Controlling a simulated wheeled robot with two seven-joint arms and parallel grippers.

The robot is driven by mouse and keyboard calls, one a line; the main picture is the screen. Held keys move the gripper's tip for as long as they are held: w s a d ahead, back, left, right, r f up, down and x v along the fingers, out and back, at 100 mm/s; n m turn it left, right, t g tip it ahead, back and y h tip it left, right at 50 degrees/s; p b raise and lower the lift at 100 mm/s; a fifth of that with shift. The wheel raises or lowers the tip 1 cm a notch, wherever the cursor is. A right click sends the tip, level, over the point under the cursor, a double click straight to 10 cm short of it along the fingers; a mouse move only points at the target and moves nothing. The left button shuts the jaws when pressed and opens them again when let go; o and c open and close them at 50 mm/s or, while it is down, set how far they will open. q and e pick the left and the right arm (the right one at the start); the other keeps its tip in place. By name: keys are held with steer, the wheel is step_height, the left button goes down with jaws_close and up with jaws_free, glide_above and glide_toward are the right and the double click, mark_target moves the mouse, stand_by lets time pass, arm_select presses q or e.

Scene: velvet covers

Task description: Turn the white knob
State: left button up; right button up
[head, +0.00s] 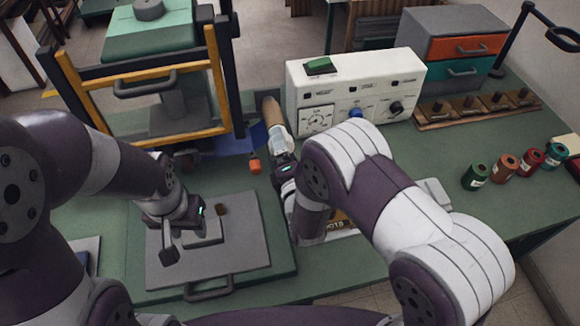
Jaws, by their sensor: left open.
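The white control box (352,82) stands at the back of the green bench. Its front has a round gauge (318,119), a blue knob (356,112) and a black knob (396,107). I cannot make out a white knob; my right arm covers part of the area below the box. My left gripper (195,231) is open, low over a grey plate (240,245) at the front left, well away from the box. My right gripper (279,142) is left of the box, beside a tan cylinder (270,110); its jaws are not clear.
A black and yellow frame (150,74) stands at the back left. A drawer cabinet (455,45) is behind the box to the right. Several coloured spools (505,168) stand at the right, near a wooden block rack (475,107). A lamp arm (510,35) overhangs the right end.

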steer(key=s+d+b, duration=0.1)
steer(key=s+d, duration=0.1)
steer(key=s, duration=0.8)
